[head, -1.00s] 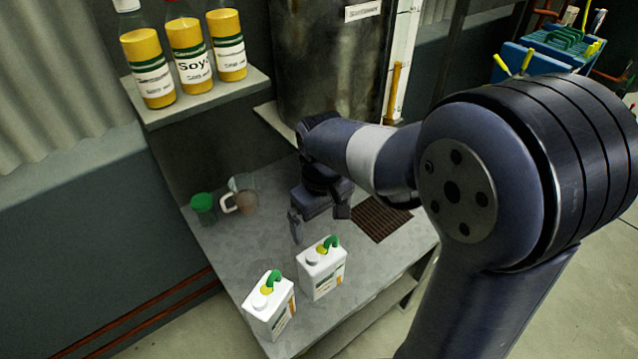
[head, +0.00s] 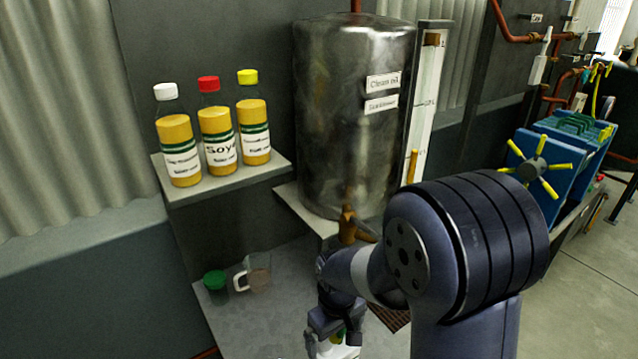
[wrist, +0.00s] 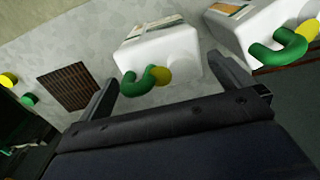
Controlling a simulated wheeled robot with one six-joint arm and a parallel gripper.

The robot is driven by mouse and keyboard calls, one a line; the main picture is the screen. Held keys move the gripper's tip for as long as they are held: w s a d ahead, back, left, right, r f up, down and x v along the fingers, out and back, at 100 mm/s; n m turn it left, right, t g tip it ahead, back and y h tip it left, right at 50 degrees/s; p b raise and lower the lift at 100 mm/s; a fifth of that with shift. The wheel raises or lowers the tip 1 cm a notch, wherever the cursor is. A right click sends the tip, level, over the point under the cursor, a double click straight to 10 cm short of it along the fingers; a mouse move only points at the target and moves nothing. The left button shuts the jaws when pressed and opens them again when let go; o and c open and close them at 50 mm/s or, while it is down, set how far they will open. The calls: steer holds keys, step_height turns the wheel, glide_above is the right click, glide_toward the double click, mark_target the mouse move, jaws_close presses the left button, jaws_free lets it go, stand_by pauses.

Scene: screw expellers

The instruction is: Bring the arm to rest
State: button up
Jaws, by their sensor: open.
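My gripper (head: 331,340) hangs at the end of my arm over the grey worktop, low in the head view. In the wrist view my gripper (wrist: 165,85) has its two fingers wide apart and nothing between them is held. A white jug (wrist: 160,55) with a green handle and yellow cap shows beyond the fingers in the wrist view. A second white jug (wrist: 265,28) is to its right. In the head view one jug (head: 345,350) is mostly hidden behind my gripper at the bottom edge.
The worktop (head: 260,325) also holds a green-lidded jar (head: 216,288) and a glass mug (head: 257,272). A metal tank (head: 345,120) with a tap (head: 349,225) stands behind my arm. A shelf (head: 230,185) with three bottles is at left. A dark grate (wrist: 68,87) lies in the worktop.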

steer(key=shift+r, duration=0.3)
steer(key=shift+f, duration=0.1)
